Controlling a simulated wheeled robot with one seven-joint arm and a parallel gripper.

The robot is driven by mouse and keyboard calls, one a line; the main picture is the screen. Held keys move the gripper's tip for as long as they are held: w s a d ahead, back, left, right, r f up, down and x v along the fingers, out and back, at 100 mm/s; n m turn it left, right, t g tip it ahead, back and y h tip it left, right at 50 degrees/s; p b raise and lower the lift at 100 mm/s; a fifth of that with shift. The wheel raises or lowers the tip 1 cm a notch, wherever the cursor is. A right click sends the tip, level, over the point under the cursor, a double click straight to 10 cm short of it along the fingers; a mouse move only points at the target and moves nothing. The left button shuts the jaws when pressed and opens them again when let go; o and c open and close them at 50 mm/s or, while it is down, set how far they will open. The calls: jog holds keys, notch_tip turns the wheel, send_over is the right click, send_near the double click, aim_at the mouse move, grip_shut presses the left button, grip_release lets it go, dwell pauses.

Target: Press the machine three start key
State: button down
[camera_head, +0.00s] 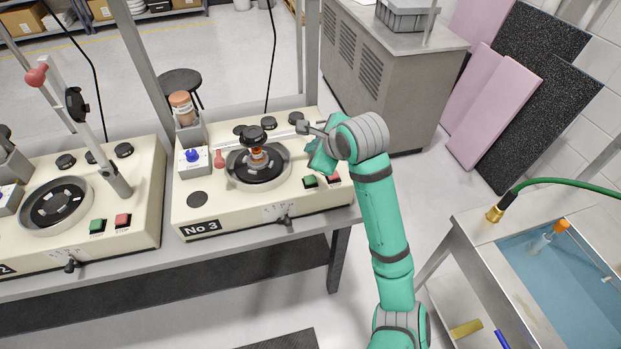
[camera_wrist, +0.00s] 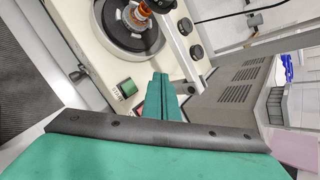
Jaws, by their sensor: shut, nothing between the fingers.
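Machine three (camera_head: 240,208), a cream box labelled No 3, stands on the bench in the middle of the head view. Its green start key (camera_head: 310,182) is at the front right of its top, just left of the red stop key (camera_head: 333,178). My gripper (camera_head: 316,160) is shut and empty, close to these keys. In the wrist view the shut teal fingers (camera_wrist: 160,80) lie to the right of the green start key (camera_wrist: 128,88), with a gap in the picture. I cannot tell the fingertips' height above the panel.
The round black plate (camera_head: 240,170) of machine three carries an orange-brown holder with a black knob (camera_head: 254,133). A lever arm reaches over the plate. Machine two (camera_head: 80,225) stands to the left. A sink (camera_head: 570,270) is at the right; a grey cabinet (camera_head: 385,80) stands behind.

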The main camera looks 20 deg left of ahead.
aim_at(312, 182)
jog(key=shift+f, duration=4.3)
jog(key=shift+f, duration=0.2)
jog(key=shift+f, duration=0.25)
